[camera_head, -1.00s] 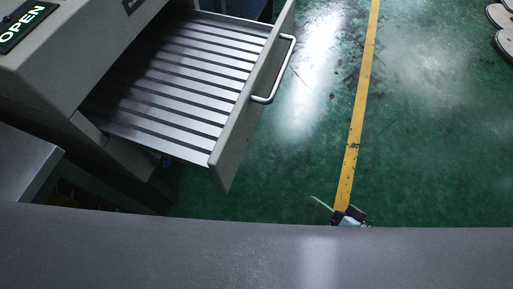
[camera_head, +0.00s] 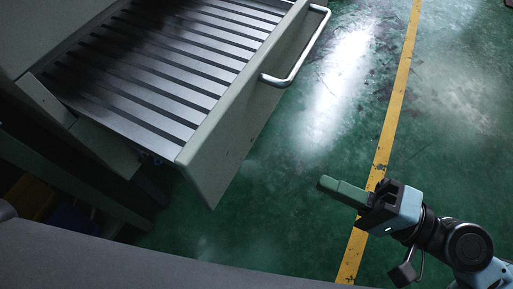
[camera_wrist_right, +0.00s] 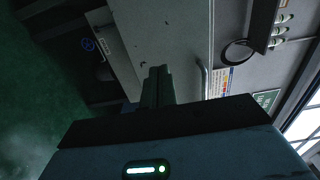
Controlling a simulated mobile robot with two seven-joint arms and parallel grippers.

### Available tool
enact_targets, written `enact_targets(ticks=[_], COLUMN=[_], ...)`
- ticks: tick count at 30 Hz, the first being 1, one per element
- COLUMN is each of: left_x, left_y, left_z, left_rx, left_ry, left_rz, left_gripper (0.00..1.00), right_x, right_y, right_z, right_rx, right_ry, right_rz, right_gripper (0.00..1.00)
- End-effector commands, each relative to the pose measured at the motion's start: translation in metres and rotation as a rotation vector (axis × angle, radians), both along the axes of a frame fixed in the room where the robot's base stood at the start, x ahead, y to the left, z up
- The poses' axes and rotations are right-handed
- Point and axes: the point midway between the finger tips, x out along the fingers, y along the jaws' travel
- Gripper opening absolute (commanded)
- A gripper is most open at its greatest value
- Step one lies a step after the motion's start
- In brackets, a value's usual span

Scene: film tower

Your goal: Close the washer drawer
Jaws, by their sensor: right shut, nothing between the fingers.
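The washer drawer (camera_head: 240,112) is pulled out from the grey machine at the upper left in the head view. Its tray has a ribbed metal floor and a pale front panel with a metal bar handle (camera_head: 298,62). My right gripper (camera_head: 326,185) is shut and empty, out over the floor to the right of the drawer's near corner, apart from the front panel. In the right wrist view the shut fingers (camera_wrist_right: 158,85) point toward a pale grey panel, with a handle bar (camera_wrist_right: 205,82) to their right. My left gripper is out of view.
The green floor (camera_head: 300,225) with a yellow line (camera_head: 392,110) is clear to the right of the drawer. A grey surface (camera_head: 130,262) crosses the bottom of the head view. In the wrist view, a hose and a box with fittings (camera_wrist_right: 262,30) show at upper right.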

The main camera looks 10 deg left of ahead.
Motion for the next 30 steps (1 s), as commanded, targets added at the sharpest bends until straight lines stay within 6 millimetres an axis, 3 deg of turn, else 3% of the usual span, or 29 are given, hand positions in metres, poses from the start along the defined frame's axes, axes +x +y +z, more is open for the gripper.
enact_targets(ticks=[8,24,30], left_x=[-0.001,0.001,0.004], left_y=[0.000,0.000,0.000], left_z=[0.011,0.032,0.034], left_rx=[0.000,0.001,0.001], left_ry=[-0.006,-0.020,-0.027], left_rz=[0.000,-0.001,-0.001], left_gripper=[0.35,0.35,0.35], right_x=[0.008,0.038,0.043], right_y=[0.025,0.115,0.130], right_z=[0.004,0.002,0.000], right_rx=[0.003,0.002,-0.001], right_ry=[-0.005,-0.002,0.000], right_rz=[0.001,-0.001,-0.003], right_gripper=[0.00,0.00,0.00])
